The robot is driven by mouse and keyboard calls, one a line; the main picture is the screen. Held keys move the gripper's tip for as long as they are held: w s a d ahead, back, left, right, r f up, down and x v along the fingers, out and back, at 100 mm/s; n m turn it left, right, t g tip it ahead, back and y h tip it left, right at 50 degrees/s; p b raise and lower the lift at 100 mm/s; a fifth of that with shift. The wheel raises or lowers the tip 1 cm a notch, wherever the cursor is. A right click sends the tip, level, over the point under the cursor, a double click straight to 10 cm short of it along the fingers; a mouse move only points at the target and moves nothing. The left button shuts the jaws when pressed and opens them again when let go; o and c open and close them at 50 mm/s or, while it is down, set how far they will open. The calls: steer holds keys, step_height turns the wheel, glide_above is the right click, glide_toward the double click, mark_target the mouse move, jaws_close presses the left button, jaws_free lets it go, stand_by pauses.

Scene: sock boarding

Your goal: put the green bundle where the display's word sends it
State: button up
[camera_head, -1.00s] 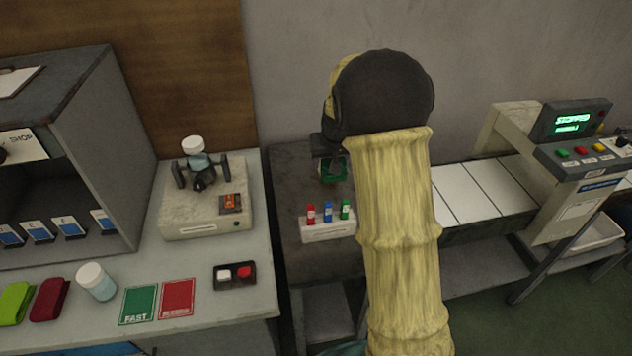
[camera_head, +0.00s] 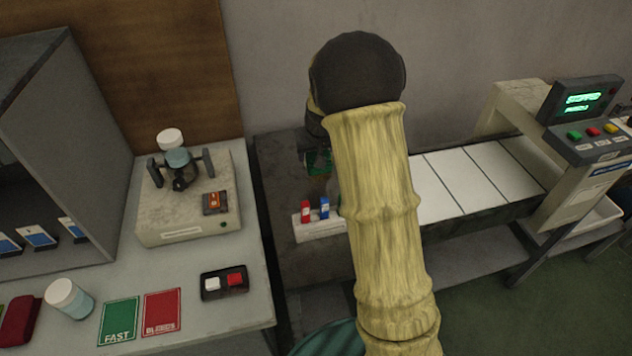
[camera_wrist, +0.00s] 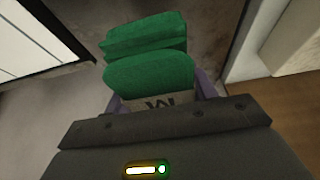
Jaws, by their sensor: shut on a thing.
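The green bundle (camera_wrist: 150,75) of folded cloth fills the middle of the wrist view, with a pale band marked "M" at its near side. My gripper (camera_wrist: 158,100) is shut on it, its purplish fingers on either side. In the head view the bundle (camera_head: 318,162) shows as a small green patch under my wrist, over the dark table; my arm hides much of it. The display (camera_head: 583,101) on the belt machine is lit green, its text too small to read surely now. A green card reading "FAST" (camera_head: 119,322) and a red card reading "BLEEDS" (camera_head: 161,312) lie on the left counter.
A bottle rack (camera_head: 318,228) and white belt panels (camera_head: 465,182) lie right.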

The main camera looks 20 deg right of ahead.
glide_above(314, 181)
steer(key=s, duration=0.1)
steer(key=f, duration=0.4)
steer(key=shift+s+a+f, duration=0.2)
steer(key=shift+f, duration=0.4)
steer(key=shift+d, duration=0.35)
steer(key=shift+a+f, duration=0.15)
steer(key=shift+f, duration=1.75)
steer(key=shift+f+b, duration=0.2)
steer(key=shift+b, duration=0.2)
steer(key=o, duration=1.1)
steer(key=shift+r, duration=0.1)
